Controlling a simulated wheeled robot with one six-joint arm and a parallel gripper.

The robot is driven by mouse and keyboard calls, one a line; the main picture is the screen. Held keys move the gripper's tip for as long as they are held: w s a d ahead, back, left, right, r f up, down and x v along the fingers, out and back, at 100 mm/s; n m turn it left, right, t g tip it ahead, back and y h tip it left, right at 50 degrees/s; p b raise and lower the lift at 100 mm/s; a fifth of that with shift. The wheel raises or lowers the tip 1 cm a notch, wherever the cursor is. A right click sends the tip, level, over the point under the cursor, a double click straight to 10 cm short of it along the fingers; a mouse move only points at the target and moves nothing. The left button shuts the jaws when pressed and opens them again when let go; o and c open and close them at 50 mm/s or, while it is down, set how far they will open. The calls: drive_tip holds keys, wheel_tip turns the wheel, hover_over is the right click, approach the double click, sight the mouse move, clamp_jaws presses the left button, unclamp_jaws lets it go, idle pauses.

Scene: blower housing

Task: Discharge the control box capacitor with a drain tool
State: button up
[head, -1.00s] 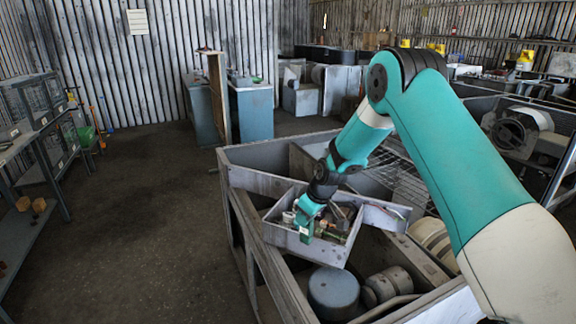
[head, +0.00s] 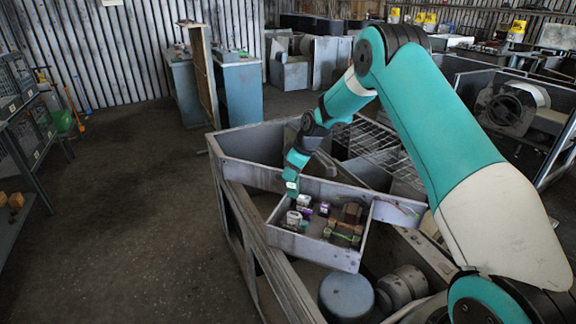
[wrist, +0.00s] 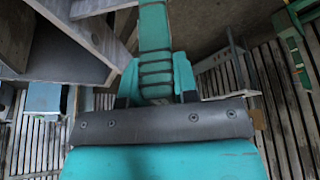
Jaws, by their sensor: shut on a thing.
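The control box (head: 315,254) is an open grey tray-like box on top of the housing in the head view. It holds a pale round part (head: 294,219), which may be the capacitor, purple-and-white parts (head: 305,202), a brown block (head: 352,212) and a green-edged part (head: 344,232). My gripper (head: 291,187) is at the box's far left edge, pointing down. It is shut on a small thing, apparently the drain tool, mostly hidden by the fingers. In the wrist view, my teal gripper parts (wrist: 155,50) fill the middle and the held thing is not clear.
The open grey blower housing (head: 265,176) surrounds the box, with a wire grille behind it. A round grey drum (head: 345,294) sits below the box's front. Shelving (head: 30,130) stands at the left. The floor between shelving and housing is clear.

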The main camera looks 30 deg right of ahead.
sight(294, 190)
drive_tip(key=shift+d+f+b, duration=0.2)
drive_tip(key=shift+f+b, duration=1.2)
drive_tip(key=shift+f, duration=1.45)
drive_tip(key=shift+s+f, duration=0.1)
drive_tip(key=shift+f, duration=0.05)
drive_tip(key=shift+s+f+b, duration=0.1)
drive_tip(key=shift+f+b, duration=0.45)
drive_tip(key=shift+b, duration=0.5)
idle(3.9)
